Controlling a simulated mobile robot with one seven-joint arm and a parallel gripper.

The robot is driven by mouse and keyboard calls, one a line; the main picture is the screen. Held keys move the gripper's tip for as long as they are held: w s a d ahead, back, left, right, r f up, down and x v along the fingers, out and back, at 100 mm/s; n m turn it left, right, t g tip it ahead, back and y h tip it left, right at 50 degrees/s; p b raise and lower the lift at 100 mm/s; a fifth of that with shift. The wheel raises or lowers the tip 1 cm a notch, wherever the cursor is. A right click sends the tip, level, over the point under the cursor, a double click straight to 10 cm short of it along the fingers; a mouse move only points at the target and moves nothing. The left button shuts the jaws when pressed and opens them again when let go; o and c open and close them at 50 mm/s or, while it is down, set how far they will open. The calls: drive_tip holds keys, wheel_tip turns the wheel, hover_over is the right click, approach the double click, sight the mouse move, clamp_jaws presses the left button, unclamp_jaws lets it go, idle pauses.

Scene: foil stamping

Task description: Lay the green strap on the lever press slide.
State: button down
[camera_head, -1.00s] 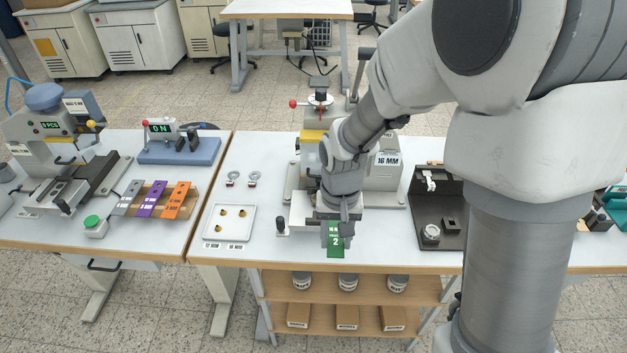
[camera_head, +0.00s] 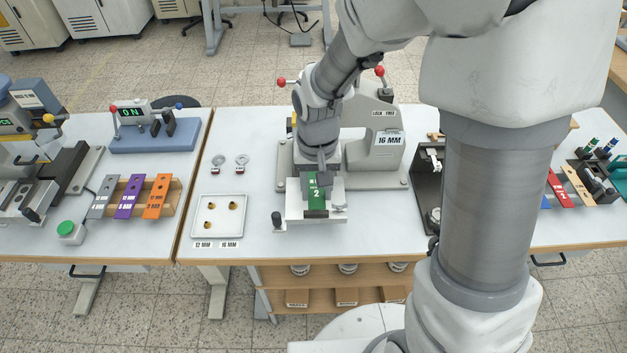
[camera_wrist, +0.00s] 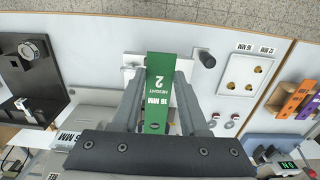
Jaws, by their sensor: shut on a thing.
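I cannot tell whether the strap touches the slide. My gripper hides part of the slide and the press head.
A white tray (camera_head: 219,231) with brass pieces and two ring-topped parts (camera_head: 230,163) are left of the press. Grey, purple (camera_head: 130,197) and orange straps lie on a wooden rack farther left. A dark fixture (camera_head: 428,185) stands right.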

idle(0.4)
drive_tip(key=shift+f+b, duration=2.45)
drive_tip(key=shift+f, duration=0.45)
drive_tip(key=shift+f+b, duration=1.15)
drive_tip(key=shift+f, duration=0.15)
drive_tip(key=shift+c, duration=1.7)
unclamp_jaws()
drive_tip(key=shift+r, duration=0.1)
wheel_tip(320, 180, up, 17)
drive_tip(key=p, duration=0.2)
drive_tip(key=shift+r, duration=0.2)
